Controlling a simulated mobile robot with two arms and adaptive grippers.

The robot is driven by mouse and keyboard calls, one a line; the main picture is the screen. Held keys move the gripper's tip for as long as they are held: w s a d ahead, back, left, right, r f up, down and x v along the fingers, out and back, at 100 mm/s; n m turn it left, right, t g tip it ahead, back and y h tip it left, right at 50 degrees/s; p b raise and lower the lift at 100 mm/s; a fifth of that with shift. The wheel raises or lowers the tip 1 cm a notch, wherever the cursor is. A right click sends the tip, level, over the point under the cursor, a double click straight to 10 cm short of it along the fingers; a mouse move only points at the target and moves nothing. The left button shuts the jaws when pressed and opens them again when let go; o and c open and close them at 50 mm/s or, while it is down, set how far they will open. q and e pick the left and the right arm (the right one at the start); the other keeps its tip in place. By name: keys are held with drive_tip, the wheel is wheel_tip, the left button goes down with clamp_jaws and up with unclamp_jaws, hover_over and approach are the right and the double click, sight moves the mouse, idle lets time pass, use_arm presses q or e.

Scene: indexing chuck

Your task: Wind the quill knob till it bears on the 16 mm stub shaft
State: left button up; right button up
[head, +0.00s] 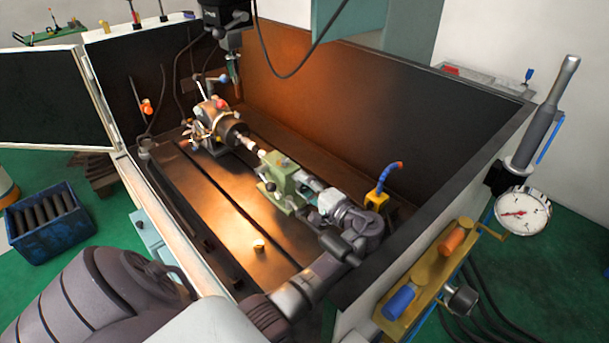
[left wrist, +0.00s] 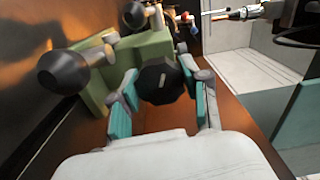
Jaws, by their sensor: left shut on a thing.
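The green tailstock (head: 284,178) stands on the slotted table, facing the chuck (head: 222,126). A pale stub shaft (head: 245,143) sticks out of the chuck toward the tailstock's quill tip (head: 263,154). I cannot tell whether tip and shaft touch. My left gripper (head: 322,200) is at the tailstock's rear end. In the left wrist view the black quill knob (left wrist: 161,82), with a pale mark on its face, sits between the teal finger pads, and the gripper is shut on it. The gripper hides the knob in the head view. My right gripper is not in view.
Dark enclosure walls (head: 330,105) surround the table. A blue coolant nozzle (head: 387,168) stands near the gripper. A black ball-ended lever (left wrist: 65,72) sticks out beside the knob. A small brass piece (head: 259,246) sits on the table.

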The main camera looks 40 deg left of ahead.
use_arm(q)
drive_tip(key=m+p, duration=0.1)
drive_tip(key=m, duration=0.1)
drive_tip(key=m+p, duration=0.1)
drive_tip(key=shift+r+m, duration=0.2)
drive_tip(key=shift+m, duration=0.2)
drive_tip(key=shift+w+f+m, duration=0.1)
drive_tip(key=shift+f+m, duration=0.1)
drive_tip(key=shift+m, duration=0.3)
idle(0.5)
drive_tip(key=o, duration=1.1)
drive_tip(key=shift+o, duration=0.2)
drive_tip(key=d, duration=0.7)
drive_tip(key=shift+s+d, duration=0.25)
drive_tip(key=shift+s, duration=0.15)
